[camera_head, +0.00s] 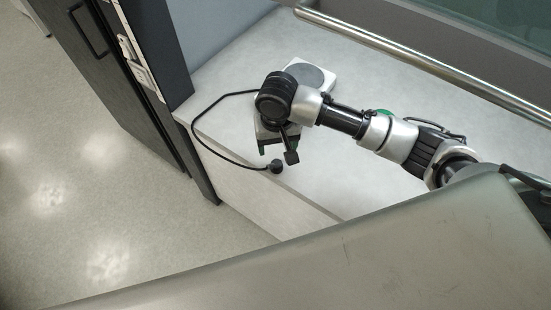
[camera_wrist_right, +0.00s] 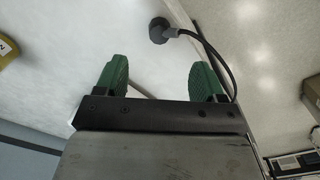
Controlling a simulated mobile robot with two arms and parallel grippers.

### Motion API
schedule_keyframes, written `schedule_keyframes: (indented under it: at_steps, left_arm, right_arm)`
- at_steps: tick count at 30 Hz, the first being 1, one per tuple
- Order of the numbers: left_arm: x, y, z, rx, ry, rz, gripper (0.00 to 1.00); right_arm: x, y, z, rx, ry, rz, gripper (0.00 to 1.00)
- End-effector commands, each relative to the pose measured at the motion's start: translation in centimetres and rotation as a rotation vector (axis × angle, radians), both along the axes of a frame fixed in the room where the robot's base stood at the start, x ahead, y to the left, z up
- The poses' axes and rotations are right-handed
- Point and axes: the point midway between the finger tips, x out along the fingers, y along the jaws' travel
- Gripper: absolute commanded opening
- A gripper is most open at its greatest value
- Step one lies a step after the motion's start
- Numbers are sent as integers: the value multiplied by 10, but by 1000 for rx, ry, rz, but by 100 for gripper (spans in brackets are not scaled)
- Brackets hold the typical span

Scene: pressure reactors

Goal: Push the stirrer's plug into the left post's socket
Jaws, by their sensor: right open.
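The stirrer (camera_head: 312,76) is a flat white device with a grey round top, on the bench and partly hidden behind my right arm. Its black cable (camera_head: 200,113) loops left and forward to the dark round plug (camera_head: 276,166), by the bench's front edge. The plug also shows in the wrist view (camera_wrist_right: 160,30), ahead of the fingers and apart from them. My right gripper (camera_head: 276,150) is open and empty, just behind the plug; its green finger pads show in the wrist view (camera_wrist_right: 160,78). The dark left post (camera_head: 157,45) carries a white socket plate (camera_head: 138,72). My left gripper is out of view.
A metal rail (camera_head: 400,52) runs along the back of the bench (camera_head: 350,195). The bench right of the plug is clear. A dark cabinet (camera_head: 95,50) stands left of the post, with open floor (camera_head: 100,200) in front. A yellow object (camera_wrist_right: 8,50) shows at the wrist view's left edge.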

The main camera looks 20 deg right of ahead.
Motion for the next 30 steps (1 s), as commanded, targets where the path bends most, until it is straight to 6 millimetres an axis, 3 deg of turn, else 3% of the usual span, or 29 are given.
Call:
schedule_keyframes:
  at_steps: [5, 15, 26, 30]
  left_arm:
    - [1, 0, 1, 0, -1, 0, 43]
    - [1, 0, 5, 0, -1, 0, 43]
    - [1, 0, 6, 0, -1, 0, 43]
    - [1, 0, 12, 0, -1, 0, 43]
  right_arm:
    - [0, 0, -6, 1, 0, 0, 70]
    - [1, 0, -53, 2, 0, 0, 70]
    - [1, 0, -57, 2, -2, 1, 70]
    - [2, -1, -69, 0, 0, 1, 70]
